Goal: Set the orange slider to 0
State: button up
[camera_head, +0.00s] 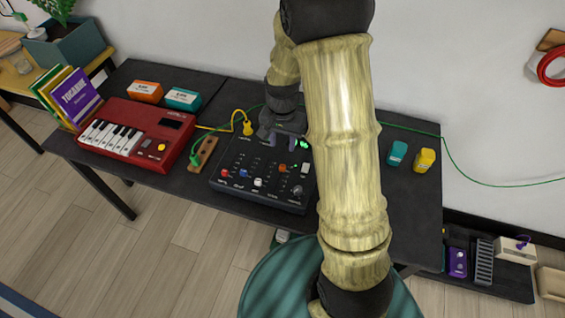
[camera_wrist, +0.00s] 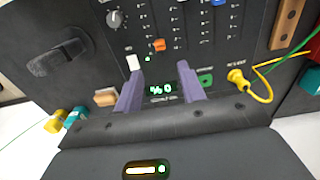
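The orange slider (camera_head: 283,168) sits on a black control panel (camera_head: 235,196). In the wrist view the orange slider cap (camera_wrist: 159,45) is near the end of its scale closest to my fingers. My gripper (camera_head: 283,141) is over the back part of the panel. In the wrist view my gripper (camera_wrist: 160,82) has two purple fingers spread apart with nothing between them; the orange slider lies just beyond the tips, apart from them. A lit green display (camera_wrist: 161,89) shows between the fingers; it appears upside down and seems to read 0 %.
Red (camera_head: 227,173), blue (camera_head: 243,174) and white (camera_head: 259,182) sliders are beside the orange one. A grey knob (camera_head: 297,190) and a white button (camera_wrist: 133,62) are close by. A yellow-cabled plug (camera_wrist: 237,77) stands at the panel's back. A red keyboard (camera_head: 135,132) is left.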

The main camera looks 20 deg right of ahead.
aim_at(282, 166)
notch_tip(282, 166, down, 11)
jog(key=shift+r, duration=0.1)
dwell(0.3)
grip_shut()
